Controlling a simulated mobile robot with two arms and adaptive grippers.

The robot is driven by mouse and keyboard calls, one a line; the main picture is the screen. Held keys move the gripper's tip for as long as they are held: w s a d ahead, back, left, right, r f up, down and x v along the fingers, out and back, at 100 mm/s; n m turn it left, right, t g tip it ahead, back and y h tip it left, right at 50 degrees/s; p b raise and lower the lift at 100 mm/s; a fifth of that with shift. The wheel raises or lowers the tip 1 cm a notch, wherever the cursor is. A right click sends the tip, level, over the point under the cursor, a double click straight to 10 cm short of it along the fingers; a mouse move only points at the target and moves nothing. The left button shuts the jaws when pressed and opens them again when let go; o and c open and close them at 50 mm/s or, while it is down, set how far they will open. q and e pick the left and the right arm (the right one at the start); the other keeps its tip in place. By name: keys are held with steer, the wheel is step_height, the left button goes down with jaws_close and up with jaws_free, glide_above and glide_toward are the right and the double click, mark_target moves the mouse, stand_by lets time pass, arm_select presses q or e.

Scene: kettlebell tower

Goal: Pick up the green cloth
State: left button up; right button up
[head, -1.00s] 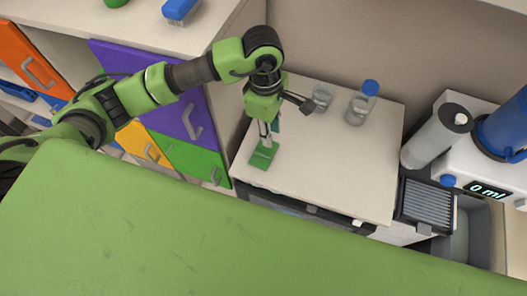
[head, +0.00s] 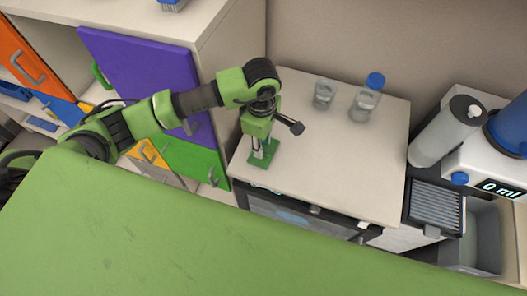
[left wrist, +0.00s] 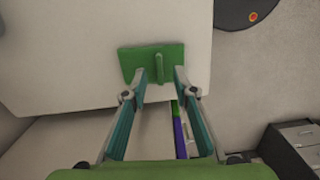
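The green cloth (head: 263,161) lies on the white counter near its front left edge. In the left wrist view the cloth (left wrist: 135,64) is a flat green patch with a narrow fold standing up in its middle. My left gripper (head: 259,151) points down right over the cloth. In the left wrist view its teal fingers (left wrist: 160,77) are apart, with the tips on either side of the fold. They do not close on it. Whether the tips touch the cloth I cannot tell. My right gripper is not in view.
A glass (head: 324,93) and a blue-capped bottle (head: 367,97) stand at the back of the counter. A purple door (head: 137,72) and a green door (head: 193,160) are left of it. A dispenser reading 0 ml (head: 490,180) stands at right. The counter's middle is clear.

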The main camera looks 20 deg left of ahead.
arm_select(q)
step_height(320, 180, down, 2)
steer(key=shift+f+b, duration=0.15)
steer(key=shift+b, duration=0.2)
jaws_close()
steer(key=shift+w+r+b, duration=0.1)
steer(key=shift+r+b, duration=0.45)
steer(key=shift+r, duration=0.1)
steer(key=s+a+r+b, duration=0.6)
steer(key=s+a+r, duration=0.2)
steer(key=s+r, duration=0.3)
steer(key=shift+s+a+r, duration=0.2)
steer(key=shift+r, duration=0.25)
